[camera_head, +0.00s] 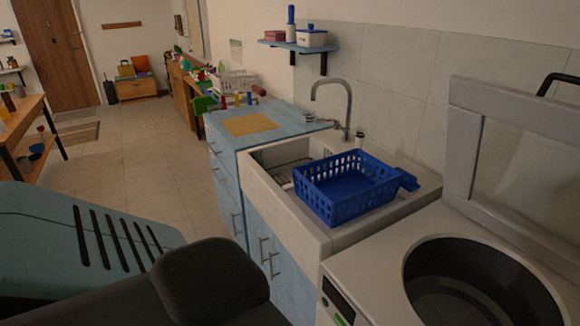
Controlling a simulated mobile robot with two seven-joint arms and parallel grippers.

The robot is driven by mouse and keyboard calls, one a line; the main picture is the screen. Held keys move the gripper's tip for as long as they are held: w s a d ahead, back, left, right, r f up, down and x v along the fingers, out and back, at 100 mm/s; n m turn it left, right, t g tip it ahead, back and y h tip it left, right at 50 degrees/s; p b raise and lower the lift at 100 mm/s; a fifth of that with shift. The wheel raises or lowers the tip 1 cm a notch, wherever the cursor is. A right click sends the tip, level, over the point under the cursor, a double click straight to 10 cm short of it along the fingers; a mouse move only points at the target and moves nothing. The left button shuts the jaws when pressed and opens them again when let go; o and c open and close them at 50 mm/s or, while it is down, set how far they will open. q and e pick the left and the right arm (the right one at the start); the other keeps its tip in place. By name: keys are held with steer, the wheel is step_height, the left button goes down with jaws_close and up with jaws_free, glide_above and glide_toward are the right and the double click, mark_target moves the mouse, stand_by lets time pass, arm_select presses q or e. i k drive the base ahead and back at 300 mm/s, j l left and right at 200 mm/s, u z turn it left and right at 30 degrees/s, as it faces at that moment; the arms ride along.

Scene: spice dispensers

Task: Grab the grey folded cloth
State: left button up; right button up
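I cannot make out a grey folded cloth in this view. A flat tan square (250,124), perhaps a mat or board, lies on the blue counter (285,117) left of the sink. A blue plastic basket (345,188) sits over the right part of the white sink (262,178). A small blue item (407,180) is at the basket's right end. Some items inside the sink are too dim to tell. Neither of my grippers shows.
A tap (348,100) rises behind the sink. A round-drum appliance (475,285) with its lid raised stands at the front right. A wall shelf (298,47) holds containers. A wooden table (30,115) stands at the left. Open tiled floor (140,160) lies between.

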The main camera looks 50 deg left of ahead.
mark_target(279, 179)
steer(key=u, duration=0.9)
